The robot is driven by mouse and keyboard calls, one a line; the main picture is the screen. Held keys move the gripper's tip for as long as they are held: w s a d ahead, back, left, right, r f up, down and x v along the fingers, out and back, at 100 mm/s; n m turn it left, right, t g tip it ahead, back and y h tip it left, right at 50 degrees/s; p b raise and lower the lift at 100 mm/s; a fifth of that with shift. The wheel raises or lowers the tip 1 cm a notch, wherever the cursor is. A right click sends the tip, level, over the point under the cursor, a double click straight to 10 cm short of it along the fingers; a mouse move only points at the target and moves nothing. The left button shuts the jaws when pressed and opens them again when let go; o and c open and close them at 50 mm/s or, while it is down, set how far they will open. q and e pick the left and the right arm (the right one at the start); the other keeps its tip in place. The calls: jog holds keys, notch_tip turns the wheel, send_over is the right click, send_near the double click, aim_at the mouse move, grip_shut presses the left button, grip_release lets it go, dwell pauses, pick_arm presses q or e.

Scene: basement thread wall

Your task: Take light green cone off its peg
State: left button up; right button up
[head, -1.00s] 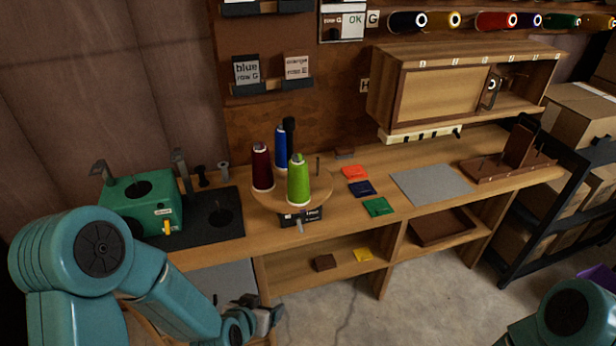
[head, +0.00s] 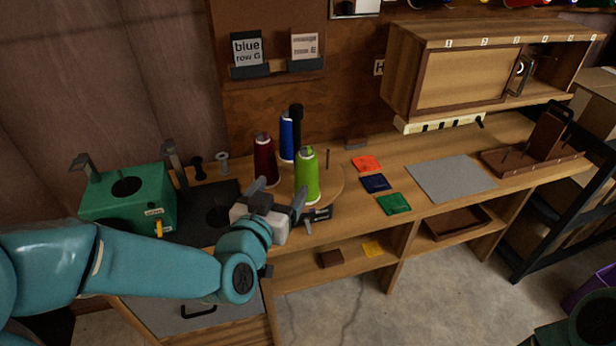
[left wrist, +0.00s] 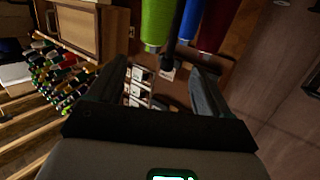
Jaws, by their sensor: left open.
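The light green cone (head: 307,176) stands upright on the round wooden turntable (head: 335,187), at its near right side. A dark red cone (head: 264,158) and a blue cone (head: 286,137) stand behind and left of it. My left gripper (head: 279,191) is open and empty, just left of and in front of the green cone, with one finger close to the cone's lower part. In the left wrist view the green cone (left wrist: 157,22) hangs at the top, beyond the open fingers (left wrist: 160,80). Whether a finger touches it I cannot tell. My right gripper is not in view.
A green machine (head: 130,203) stands on the bench at the left. Orange, blue and green swatches (head: 394,204) and a grey mat (head: 450,180) lie right of the turntable. A wooden cabinet (head: 460,80) hangs above. A dark post (head: 296,120) stands behind the cones.

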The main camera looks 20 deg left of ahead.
pick_arm(q)
jog(key=w, duration=0.3)
jog(key=w+f, duration=0.1)
jog(key=w, duration=0.2)
jog(key=w+p, duration=0.1)
jog(key=w, duration=0.3)
jog(key=shift+d+f, duration=0.15)
jog(key=shift+f, duration=0.25)
jog(key=shift+w+d+p, duration=0.15)
jog(key=shift+w+p, duration=0.2)
jog(key=shift+w, duration=0.25)
jog(key=w, duration=0.3)
jog(key=w+p, duration=0.1)
jog(key=shift+w+d+f, duration=0.2)
jog(key=shift+f, duration=0.2)
jog(key=shift+s+r, duration=0.1)
jog(key=shift+s, duration=0.05)
jog(key=c, duration=1.5)
jog(key=shift+o, duration=0.2)
jog(key=shift+r, duration=0.45)
notch_tip(320, 180, up, 11)
jog(key=p, duration=0.1)
notch_tip(320, 180, up, 8)
jog(key=p, duration=0.3)
send_over(302, 164)
jog(key=w, duration=0.4)
jog(key=shift+d, duration=0.15)
